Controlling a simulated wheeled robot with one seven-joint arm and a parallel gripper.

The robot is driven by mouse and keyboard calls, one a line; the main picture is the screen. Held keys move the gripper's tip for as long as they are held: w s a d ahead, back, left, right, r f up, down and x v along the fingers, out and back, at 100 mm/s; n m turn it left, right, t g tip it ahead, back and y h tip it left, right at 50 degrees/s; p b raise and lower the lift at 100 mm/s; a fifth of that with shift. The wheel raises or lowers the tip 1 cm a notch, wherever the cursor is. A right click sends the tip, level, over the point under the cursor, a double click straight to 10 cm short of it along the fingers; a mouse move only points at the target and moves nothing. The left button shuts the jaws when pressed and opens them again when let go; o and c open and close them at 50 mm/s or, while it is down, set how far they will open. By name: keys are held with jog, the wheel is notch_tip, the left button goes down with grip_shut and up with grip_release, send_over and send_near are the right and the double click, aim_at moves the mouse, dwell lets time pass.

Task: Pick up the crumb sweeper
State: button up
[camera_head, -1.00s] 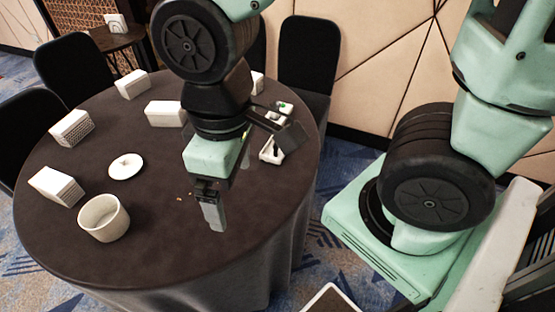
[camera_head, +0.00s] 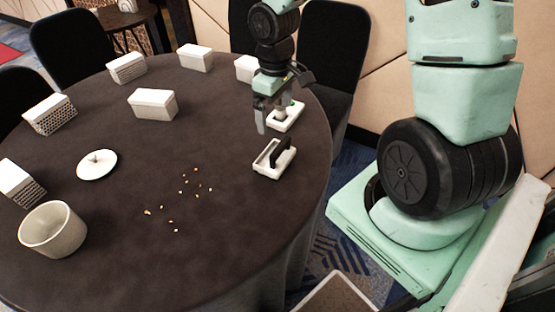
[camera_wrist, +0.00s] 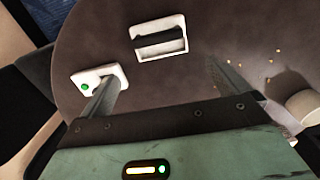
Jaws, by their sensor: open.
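Two white devices lie near the right edge of the round dark table; I cannot tell for sure which is the crumb sweeper. One is a white block with a black bar handle (camera_head: 274,160), also in the wrist view (camera_wrist: 146,51). The other is a white piece with a green button (camera_head: 292,121), farther back, also in the wrist view (camera_wrist: 86,78). My gripper (camera_head: 272,113) is open and empty by the green-button piece, partly hiding it. In the wrist view my gripper (camera_wrist: 163,80) has one finger overlapping that piece; contact is unclear.
Crumbs (camera_head: 184,193) are scattered mid-table. A white pot (camera_head: 53,231) and its lid (camera_head: 97,165) are at left. Several white boxes, one nearest the middle (camera_head: 153,105), line the far and left sides. Black chairs (camera_head: 330,62) stand around the table.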

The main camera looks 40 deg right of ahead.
aim_at(277, 146)
notch_tip(277, 146, down, 7)
jog(key=shift+f+b, duration=0.15)
jog(key=shift+b, duration=0.3)
jog(key=shift+s+d+f, duration=0.1)
jog(key=shift+s+f, duration=0.05)
jog(key=shift+f, duration=1.25)
jog(key=shift+s+d+f, duration=0.1)
jog(key=shift+f, duration=1.25)
jog(key=c, duration=0.9)
